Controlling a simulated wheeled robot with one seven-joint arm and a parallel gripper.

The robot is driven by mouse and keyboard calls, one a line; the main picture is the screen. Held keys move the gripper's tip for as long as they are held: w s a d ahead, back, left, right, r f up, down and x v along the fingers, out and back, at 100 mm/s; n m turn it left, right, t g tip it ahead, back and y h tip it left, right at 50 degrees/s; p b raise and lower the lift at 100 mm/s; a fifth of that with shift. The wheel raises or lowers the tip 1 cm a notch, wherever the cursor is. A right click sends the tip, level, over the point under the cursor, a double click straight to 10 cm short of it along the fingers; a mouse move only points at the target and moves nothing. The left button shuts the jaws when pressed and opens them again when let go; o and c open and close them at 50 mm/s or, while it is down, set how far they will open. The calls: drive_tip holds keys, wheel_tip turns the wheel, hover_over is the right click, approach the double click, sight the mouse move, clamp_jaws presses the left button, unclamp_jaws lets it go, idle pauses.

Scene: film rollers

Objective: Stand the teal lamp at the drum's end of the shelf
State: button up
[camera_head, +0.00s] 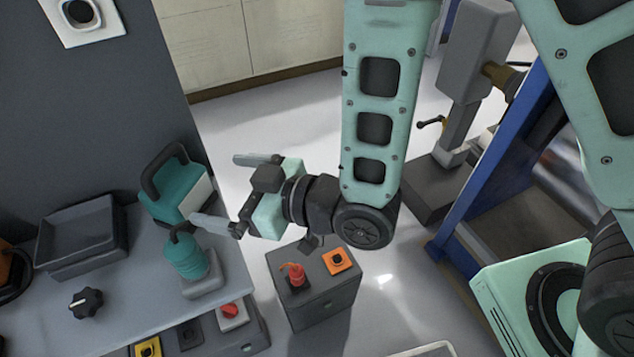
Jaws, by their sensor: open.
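Two teal things stand on the grey shelf (125,312). A boxy one with a dark loop handle and a pale face, which looks like the lamp (173,200), is upright near the far right corner. A rounded, ribbed one (186,256) is nearer, on a pale square base; I cannot be sure which is meant. My gripper (228,190) is open, pointing left, just right of the boxy one. Its near finger shows between the two teal things. I see no object held. An orange and black round thing (10,262) is cut off at the left edge; whether it is the drum is unclear.
A dark tray (80,237) and a black knob (86,302) are on the shelf. A grey box with an orange-red knob (296,276) stands right of the shelf. A blue frame (500,150) with machinery is at the right. Pale floor is free behind my gripper.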

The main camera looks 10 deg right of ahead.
drive_tip(key=s+d+r+m+g+h, duration=0.2)
drive_tip(key=s+d+g+h, duration=0.2)
drive_tip(key=d, duration=0.5)
drive_tip(key=s+d+r+m+g+h, duration=0.2)
drive_tip(key=s+d+r+g+h, duration=0.1)
drive_tip(key=s+d+h, duration=0.4)
drive_tip(key=d+g+h, duration=0.1)
drive_tip(key=d, duration=0.2)
drive_tip(key=shift+s+d+r+h, duration=0.15)
drive_tip(key=shift+s+h, duration=0.15)
drive_tip(key=shift+h, duration=0.1)
